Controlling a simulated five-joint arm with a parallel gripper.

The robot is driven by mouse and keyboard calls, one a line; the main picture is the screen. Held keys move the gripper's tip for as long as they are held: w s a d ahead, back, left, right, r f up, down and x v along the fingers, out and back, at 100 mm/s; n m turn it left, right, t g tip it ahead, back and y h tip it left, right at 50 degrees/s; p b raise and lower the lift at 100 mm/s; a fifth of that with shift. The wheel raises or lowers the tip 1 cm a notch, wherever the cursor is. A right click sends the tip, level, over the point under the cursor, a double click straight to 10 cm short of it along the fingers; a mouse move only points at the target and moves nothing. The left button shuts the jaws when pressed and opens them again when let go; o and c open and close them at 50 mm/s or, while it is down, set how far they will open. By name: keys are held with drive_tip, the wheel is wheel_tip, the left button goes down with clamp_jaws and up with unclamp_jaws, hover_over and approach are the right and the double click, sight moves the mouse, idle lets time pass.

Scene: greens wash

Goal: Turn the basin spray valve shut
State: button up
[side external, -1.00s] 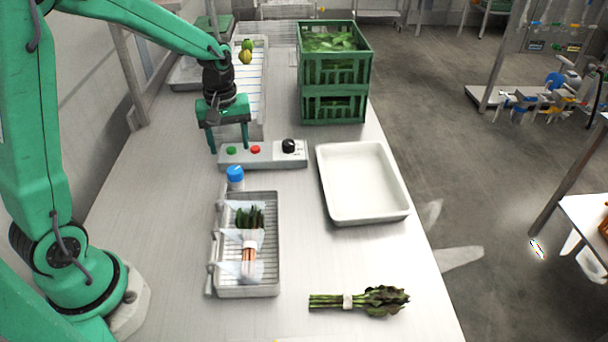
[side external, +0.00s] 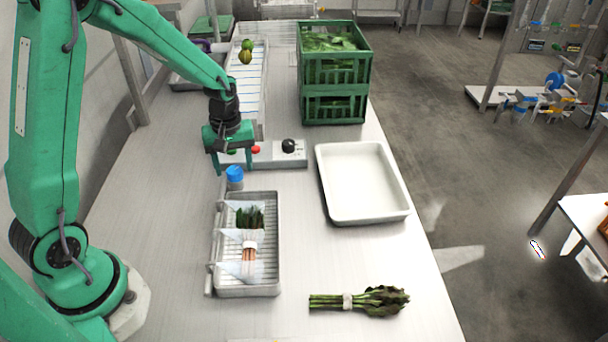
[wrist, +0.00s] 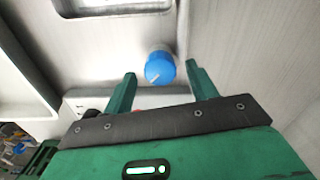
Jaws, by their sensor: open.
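The spray valve has a blue round knob (side external: 235,173) at the back left corner of the metal basin (side external: 273,290). In the wrist view the blue knob (wrist: 160,66) shows a pale pointer mark and lies between and just beyond my fingertips. My gripper (side external: 234,170) is open, with its fingers pointing down at the knob, in front of the control box. The wrist view also shows my open gripper (wrist: 160,70) with clear gaps on both sides of the knob. I cannot tell the exact height of the fingertips over it. Spray sheets fan over greens in the basin.
A control box (side external: 270,158) with a red button and black knob stands just behind my gripper. A white tray (side external: 325,180) is to the right, and a green crate (side external: 335,90) stands behind. A bunch of greens (side external: 365,301) lies in front.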

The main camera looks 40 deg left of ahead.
drive_tip(key=shift+f, duration=0.6)
drive_tip(key=shift+c, duration=0.4)
drive_tip(key=c, duration=0.9)
